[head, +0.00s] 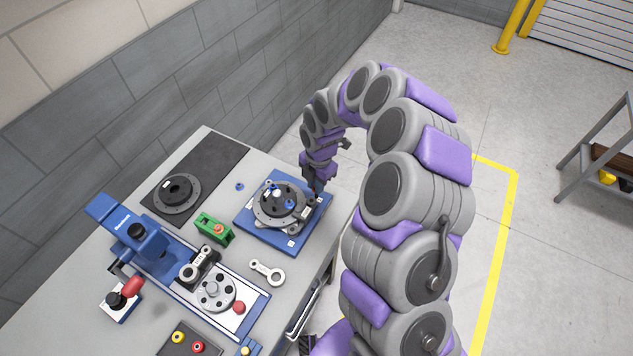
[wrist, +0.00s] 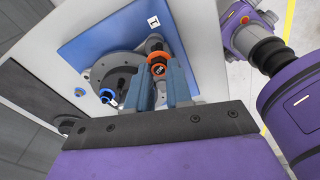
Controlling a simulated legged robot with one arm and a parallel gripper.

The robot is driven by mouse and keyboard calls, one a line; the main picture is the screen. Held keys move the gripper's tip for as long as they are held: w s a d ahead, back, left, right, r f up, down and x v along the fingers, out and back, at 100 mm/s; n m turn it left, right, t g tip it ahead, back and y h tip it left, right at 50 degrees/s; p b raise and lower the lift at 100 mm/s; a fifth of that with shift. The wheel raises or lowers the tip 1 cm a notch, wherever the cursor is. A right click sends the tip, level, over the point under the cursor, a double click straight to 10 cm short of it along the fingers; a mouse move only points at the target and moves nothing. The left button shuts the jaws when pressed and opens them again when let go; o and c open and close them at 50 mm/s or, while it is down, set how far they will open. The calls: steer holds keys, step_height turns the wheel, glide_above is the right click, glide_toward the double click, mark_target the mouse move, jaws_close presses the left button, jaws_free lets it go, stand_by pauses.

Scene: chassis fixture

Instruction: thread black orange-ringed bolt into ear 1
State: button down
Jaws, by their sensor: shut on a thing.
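The black orange-ringed bolt (wrist: 157,59) is between the two fingers of my gripper (wrist: 161,76) in the wrist view, and the fingers are shut on it. It is at the edge of the round grey chassis (wrist: 113,66), by the label reading 1 (wrist: 152,22). A dark cylindrical part lies just beyond the bolt. I cannot tell whether the bolt is in the ear's hole, because the fingers and bolt head hide it. In the head view my gripper (head: 315,189) points down at the right edge of the chassis (head: 262,211).
The chassis is on a blue plate (head: 248,236) on the grey bench. Blue-ringed bolts (wrist: 107,95) are on the chassis. A green block (head: 213,229), a light metal link (head: 267,271) and a blue press (head: 140,238) stand nearby. The bench edge is close on the right.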

steer(key=shift+a, duration=1.35)
steer(key=shift+d, duration=0.3)
steer(key=shift+d, duration=0.35)
steer(key=shift+a+p, duration=0.25)
steer(key=shift+p, duration=0.05)
steer(key=shift+d+f, duration=0.1)
steer(key=shift+f, duration=0.1)
steer(key=shift+f, duration=0.55)
steer(key=shift+f, duration=0.2)
steer(key=shift+f+b, duration=0.3)
steer(key=shift+f, duration=0.2)
